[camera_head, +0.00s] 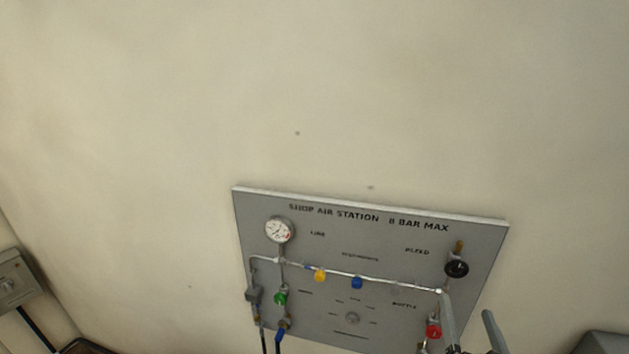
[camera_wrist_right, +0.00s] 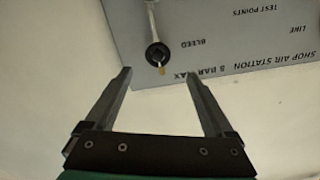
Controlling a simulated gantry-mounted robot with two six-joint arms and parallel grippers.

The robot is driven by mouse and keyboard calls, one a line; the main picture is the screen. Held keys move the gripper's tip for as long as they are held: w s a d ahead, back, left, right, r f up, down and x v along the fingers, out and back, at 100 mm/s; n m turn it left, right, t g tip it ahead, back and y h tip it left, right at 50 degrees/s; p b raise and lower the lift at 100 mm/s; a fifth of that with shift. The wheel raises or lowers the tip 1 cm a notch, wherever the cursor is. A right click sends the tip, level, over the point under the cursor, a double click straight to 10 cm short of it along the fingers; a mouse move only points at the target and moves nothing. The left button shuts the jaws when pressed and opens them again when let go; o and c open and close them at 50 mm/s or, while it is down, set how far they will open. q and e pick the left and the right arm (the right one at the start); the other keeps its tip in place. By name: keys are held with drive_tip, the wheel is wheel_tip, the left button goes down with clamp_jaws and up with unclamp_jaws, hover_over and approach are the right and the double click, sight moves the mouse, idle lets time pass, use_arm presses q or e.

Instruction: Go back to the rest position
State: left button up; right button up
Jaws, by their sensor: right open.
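The grey shop air station panel (camera_head: 400,255) is on the pale wall, low and right of centre in the head view. My right gripper (camera_head: 468,325) is at the panel's lower right corner in that view, with its two fingers pointing up and only partly in frame. In the right wrist view my right gripper (camera_wrist_right: 160,82) is open, with nothing between its fingers. The black bleed knob (camera_head: 457,268) is on the panel above it; it also shows in the wrist view (camera_wrist_right: 157,53), beyond the fingertips. My left gripper is not in view.
The panel carries a round gauge (camera_head: 280,229), a green knob (camera_head: 281,298), a yellow knob (camera_head: 320,275), a blue knob (camera_head: 357,282) and a red knob (camera_head: 433,328). A grey wall box (camera_head: 14,275) is at far left. The wall above the panel is clear.

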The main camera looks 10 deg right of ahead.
drive_tip(key=a+r+t+y+p, duration=0.1)
drive_tip(key=a+r+t+p, duration=0.15)
drive_tip(key=r, duration=0.95)
drive_tip(key=a+r+t+p, duration=0.2)
drive_tip(key=a+r+t, duration=0.1)
drive_tip(key=r, duration=0.8)
drive_tip(key=s+a+r+n+t+y+p, duration=0.1)
drive_tip(key=s+a+r+n+y, duration=0.3)
drive_tip(key=r, duration=0.4)
drive_tip(key=s+a+r+n+t+y, duration=0.4)
drive_tip(key=s+r+n, duration=0.1)
drive_tip(key=r, duration=0.4)
drive_tip(key=shift+s+a+r+t+y+p, duration=0.15)
drive_tip(key=shift+s+r+t+y+p, duration=0.15)
drive_tip(key=shift+s+t+p, duration=0.15)
